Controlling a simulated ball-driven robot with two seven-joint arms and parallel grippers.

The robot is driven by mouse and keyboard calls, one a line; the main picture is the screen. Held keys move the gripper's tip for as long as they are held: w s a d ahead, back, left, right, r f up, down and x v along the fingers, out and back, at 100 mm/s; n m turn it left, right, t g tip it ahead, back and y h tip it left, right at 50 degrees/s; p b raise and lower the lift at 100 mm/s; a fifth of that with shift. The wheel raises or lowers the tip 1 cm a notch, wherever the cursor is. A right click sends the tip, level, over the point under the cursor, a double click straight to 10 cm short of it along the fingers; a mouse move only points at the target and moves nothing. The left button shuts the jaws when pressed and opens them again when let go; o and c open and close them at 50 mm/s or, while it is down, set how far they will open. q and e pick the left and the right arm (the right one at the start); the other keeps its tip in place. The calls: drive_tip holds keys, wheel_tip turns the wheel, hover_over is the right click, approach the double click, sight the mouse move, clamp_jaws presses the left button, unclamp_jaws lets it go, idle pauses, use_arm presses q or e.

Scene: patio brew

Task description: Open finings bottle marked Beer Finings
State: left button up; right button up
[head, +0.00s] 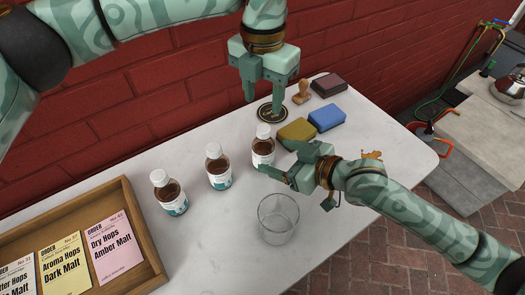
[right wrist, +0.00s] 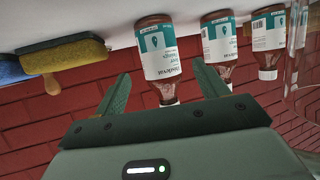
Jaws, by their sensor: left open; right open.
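Three brown bottles with white caps and white-and-teal labels stand upright in a row: the left bottle (head: 170,196), the middle bottle (head: 218,168) and the right bottle (head: 263,150). Their label words are too small to tell which is Beer Finings. My right gripper (head: 277,160) is open at the right bottle, its fingers reaching around it. In the right wrist view, upside down, that bottle (right wrist: 162,55) shows between the open fingers (right wrist: 163,78); contact cannot be told. My left gripper (head: 263,108) is open and empty, pointing down above the table behind the right bottle.
An empty glass (head: 278,218) stands in front of the right bottle. A dark round coaster (head: 271,113), a wooden stamp (head: 302,93), and yellow (head: 297,131), blue (head: 327,117) and dark red (head: 328,84) sponge-like blocks lie behind. A wooden tray (head: 140,208) with order cards is at left.

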sight(272, 155)
drive_tip(key=x, duration=0.6)
